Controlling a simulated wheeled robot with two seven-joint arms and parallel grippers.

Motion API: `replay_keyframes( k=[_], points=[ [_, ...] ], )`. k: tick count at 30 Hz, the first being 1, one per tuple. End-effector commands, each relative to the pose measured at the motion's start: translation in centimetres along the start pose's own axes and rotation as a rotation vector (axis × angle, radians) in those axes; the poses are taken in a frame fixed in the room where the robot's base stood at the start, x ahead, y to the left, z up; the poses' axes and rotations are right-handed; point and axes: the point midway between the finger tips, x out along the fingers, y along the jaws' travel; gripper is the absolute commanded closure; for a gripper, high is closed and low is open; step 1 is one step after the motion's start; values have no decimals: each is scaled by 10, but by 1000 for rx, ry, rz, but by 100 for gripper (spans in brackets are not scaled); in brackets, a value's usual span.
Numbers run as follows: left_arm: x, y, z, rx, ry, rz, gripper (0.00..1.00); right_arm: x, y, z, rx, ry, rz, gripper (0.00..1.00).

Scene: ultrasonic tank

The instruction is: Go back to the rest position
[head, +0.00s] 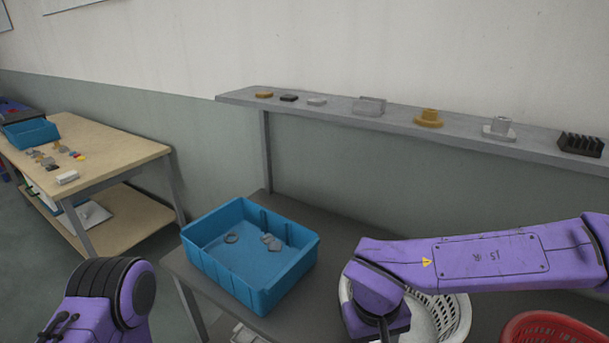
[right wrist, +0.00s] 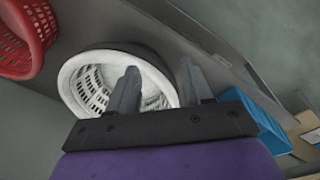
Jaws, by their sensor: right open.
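My right arm (head: 470,263) reaches in from the right in the head view, over the white basket, with its wrist bent down at the bottom edge. My right gripper (right wrist: 161,80) shows in the right wrist view with its two fingers apart and nothing between them. The white basket (right wrist: 75,85) lies beyond the fingers in that view. In the head view the arm hides part of the white basket (head: 458,316), and the right fingers are out of sight. A purple part of my left arm (head: 100,305) shows at the lower left; its gripper is out of view.
A blue bin (head: 222,276) with several small metal parts stands on the grey table (head: 345,238). A red basket (head: 550,328) is at the lower right. A wall shelf (head: 335,111) holds several parts. A wooden table (head: 120,150) stands at left.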

Motion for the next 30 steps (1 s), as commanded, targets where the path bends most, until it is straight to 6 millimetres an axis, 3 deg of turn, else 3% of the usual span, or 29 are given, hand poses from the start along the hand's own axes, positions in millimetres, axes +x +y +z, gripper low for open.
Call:
replay_keyframes(
  k=[11, 16, 22, 27, 30],
  points=[
    [0, 0, 0, 0, 0, 0, 57, 104, 35, 11, 267, 79, 232, 50],
    [0, 0, 0, 0, 0, 0, 57, 169, 61, 35, 407, 184, 334, 50],
    [0, 0, 0, 0, 0, 0, 57, 256, 95, 103, 567, 345, 310, 50],
    [0, 0, 0, 0, 0, 0, 57, 294, 113, 175, 687, 324, 178, 50],
    [8, 1, 3, 0, 1, 0, 57, 310, 118, 206, 750, 273, 123, 50]
  ],
)
